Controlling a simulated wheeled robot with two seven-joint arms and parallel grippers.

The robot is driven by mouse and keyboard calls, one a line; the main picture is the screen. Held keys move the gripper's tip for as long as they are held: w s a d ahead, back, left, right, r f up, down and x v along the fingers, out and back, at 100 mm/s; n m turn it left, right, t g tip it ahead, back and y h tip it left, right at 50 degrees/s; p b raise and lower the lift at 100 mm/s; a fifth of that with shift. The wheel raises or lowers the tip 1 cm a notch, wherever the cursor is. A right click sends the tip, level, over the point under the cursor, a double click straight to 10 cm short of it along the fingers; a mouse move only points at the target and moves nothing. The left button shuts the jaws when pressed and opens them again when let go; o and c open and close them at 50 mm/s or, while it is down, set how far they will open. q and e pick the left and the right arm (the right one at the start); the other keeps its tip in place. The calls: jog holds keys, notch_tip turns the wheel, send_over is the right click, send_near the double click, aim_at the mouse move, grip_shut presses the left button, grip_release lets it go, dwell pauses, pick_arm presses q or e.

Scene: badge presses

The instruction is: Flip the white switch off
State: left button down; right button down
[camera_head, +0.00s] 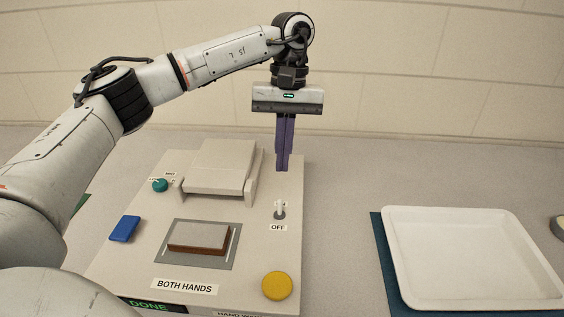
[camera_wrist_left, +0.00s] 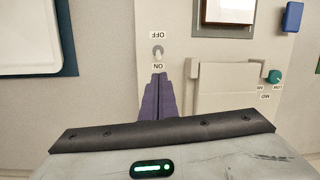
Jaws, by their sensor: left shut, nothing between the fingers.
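The small white switch (camera_head: 280,208) stands on the right part of the beige press panel, just above an OFF label (camera_head: 278,227). In the left wrist view the switch (camera_wrist_left: 157,52) sits between its OFF and ON labels, with ON on the side nearer my fingers. I cannot tell for sure which way its lever leans. My left gripper (camera_head: 282,168) points down, its purple fingers shut and empty, on the far side of the switch and apart from it. In the left wrist view its fingertips (camera_wrist_left: 158,77) end close to the ON label. My right gripper is not in view.
The panel (camera_head: 140,224) also carries a raised hinged lid (camera_head: 222,165), a teal knob (camera_head: 160,185), a blue block (camera_head: 125,228), a brown-edged pad (camera_head: 199,237) and a yellow button (camera_head: 277,286). A green DONE display (camera_head: 148,305) shows in front. A white tray (camera_head: 395,250) lies on the right.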

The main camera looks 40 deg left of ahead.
aim_at(280, 208)
pick_arm(q)
jog(key=f, duration=0.2)
jog(key=s+f, duration=0.1)
jog(key=f, duration=0.4)
jog(key=shift+s+d+f, duration=0.2)
jog(key=shift+f, duration=0.15)
jog(key=shift+w+d, duration=0.1)
